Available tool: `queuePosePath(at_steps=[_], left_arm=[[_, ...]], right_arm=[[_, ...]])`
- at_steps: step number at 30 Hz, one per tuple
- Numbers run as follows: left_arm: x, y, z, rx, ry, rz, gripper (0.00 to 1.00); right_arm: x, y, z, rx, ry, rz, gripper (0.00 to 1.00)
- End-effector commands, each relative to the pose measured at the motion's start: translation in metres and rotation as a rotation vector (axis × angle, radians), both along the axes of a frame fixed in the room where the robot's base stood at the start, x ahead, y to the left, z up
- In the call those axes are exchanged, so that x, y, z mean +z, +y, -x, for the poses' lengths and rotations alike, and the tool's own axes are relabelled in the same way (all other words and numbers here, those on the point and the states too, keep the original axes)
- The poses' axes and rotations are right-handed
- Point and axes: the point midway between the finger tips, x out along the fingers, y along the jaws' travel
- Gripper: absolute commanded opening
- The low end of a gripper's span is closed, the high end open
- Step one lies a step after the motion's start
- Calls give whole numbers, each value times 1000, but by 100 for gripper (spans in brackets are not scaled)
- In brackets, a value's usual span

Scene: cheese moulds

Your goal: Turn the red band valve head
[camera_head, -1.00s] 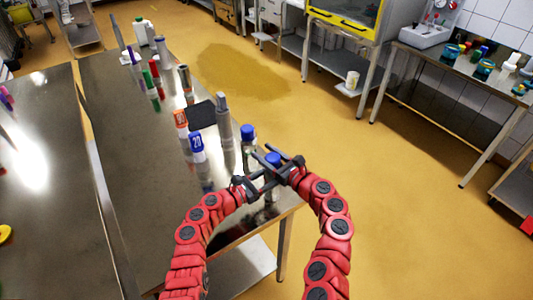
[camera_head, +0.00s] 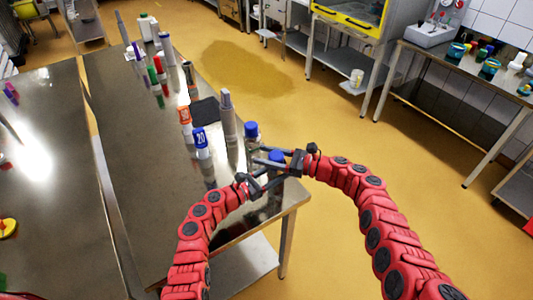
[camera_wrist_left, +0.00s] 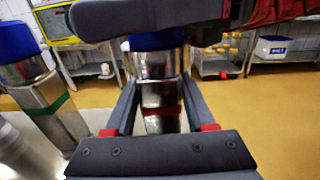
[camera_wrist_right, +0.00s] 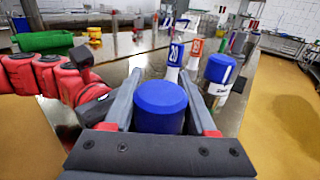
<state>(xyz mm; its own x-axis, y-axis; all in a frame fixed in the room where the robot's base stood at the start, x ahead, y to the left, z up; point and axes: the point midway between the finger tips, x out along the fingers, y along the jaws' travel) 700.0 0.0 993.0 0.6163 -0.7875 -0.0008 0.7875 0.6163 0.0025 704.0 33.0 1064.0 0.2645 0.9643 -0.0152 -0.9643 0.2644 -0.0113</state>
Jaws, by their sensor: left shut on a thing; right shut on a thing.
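The red band valve stands upright at the table's near right corner. Its blue head (camera_head: 276,156) also shows in the right wrist view (camera_wrist_right: 160,104), between my right gripper's fingers. Its shiny metal body with a red band (camera_wrist_left: 162,112) is between the left fingers in the left wrist view. My right gripper (camera_head: 277,162) is shut on the blue head. My left gripper (camera_head: 263,186) is shut on the body below it. In the head view, the grippers hide most of the body.
A second blue-headed valve (camera_head: 251,131) with a green band (camera_wrist_left: 50,103) stands close by. Bottles with blue (camera_head: 201,143) and orange (camera_head: 185,121) labels, a grey cylinder (camera_head: 227,115) and a dark pad (camera_head: 205,111) are farther up the table (camera_head: 130,160). Open floor lies right.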

Motion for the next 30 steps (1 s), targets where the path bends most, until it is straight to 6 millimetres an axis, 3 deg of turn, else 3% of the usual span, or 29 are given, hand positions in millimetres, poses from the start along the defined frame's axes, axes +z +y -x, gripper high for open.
queuePosePath(at_steps=[21, 22, 26, 30], left_arm=[[0, 0, -1, 2, 1, 2, 0], [0, 0, -1, 2, 1, 2, 0], [0, 0, -1, 2, 1, 2, 0], [0, 0, -1, 2, 2, 1, 0]], right_arm=[[6, 0, -1, 40, -5, -9, 1], [6, 0, -1, 40, -5, -9, 62], [6, 0, -1, 39, -5, -8, 86], [5, -1, -1, 38, -5, -6, 87]])
